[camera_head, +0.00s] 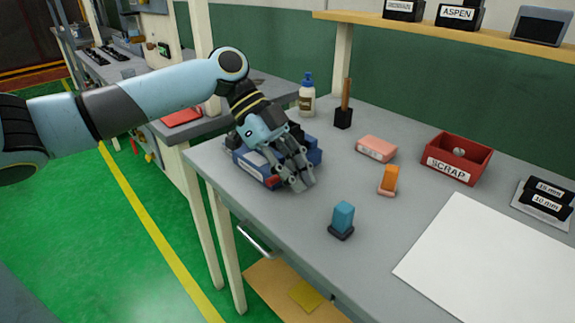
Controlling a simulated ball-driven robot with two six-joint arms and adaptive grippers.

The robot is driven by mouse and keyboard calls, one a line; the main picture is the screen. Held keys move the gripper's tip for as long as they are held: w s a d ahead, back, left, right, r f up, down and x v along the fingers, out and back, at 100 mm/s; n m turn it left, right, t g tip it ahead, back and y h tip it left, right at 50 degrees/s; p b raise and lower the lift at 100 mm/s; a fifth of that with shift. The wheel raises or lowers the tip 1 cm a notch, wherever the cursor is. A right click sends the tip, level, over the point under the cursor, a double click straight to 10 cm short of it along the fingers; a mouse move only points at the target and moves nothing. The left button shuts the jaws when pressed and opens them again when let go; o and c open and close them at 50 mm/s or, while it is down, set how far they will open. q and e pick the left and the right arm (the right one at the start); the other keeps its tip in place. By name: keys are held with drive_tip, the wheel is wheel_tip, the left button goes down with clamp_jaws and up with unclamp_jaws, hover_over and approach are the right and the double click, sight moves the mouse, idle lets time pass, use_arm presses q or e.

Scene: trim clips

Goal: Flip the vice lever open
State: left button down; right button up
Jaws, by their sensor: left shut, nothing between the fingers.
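The blue vice (249,163) sits on the grey workbench (287,219) near its left end. My left gripper (303,182) reaches over it from the left, shut and empty, with its fingers pointing down at the vice's right front side. A small red part (273,181) shows on the vice's front, close beside the fingers; I cannot tell if it is the lever. The gripper and wrist hide much of the vice's top, and contact cannot be told. My right gripper is not in view.
A blue block on a dark base (343,217) and an orange block (389,178) stand right of the gripper.

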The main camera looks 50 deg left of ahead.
use_arm(q)
drive_tip(key=w+v, duration=0.1)
drive_tip(key=v, duration=0.9)
drive_tip(key=shift+w, duration=0.2)
drive_tip(key=shift+a, duration=0.1)
